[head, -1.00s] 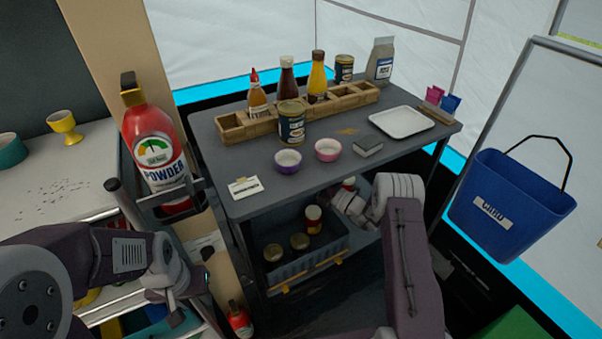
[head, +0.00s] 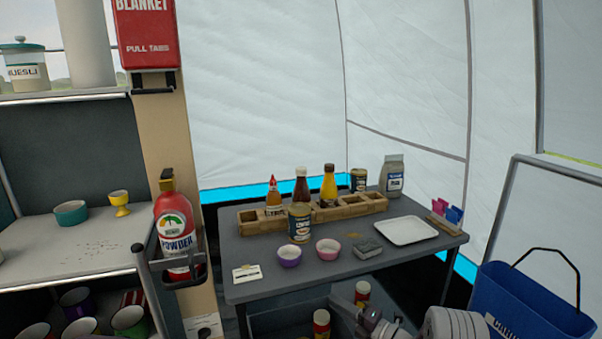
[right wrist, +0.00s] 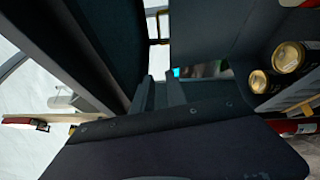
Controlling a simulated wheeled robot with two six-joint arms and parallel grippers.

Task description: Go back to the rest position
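My right gripper (head: 368,322) is low at the bottom of the head view, in front of the dark table's lower level. In the right wrist view, its two dark fingers (right wrist: 160,92) stand a little apart, with nothing seen between them. My left gripper and left arm are out of the head view. The dark table (head: 330,272) stands ahead, with its top above my right gripper.
On the tabletop are a wooden rack (head: 345,212) with bottles, a white tray (head: 405,230) and two small bowls. Cans (right wrist: 290,57) show beside my right gripper in the wrist view. A blue bin (head: 530,305) hangs at right, a red extinguisher (head: 172,225) at left.

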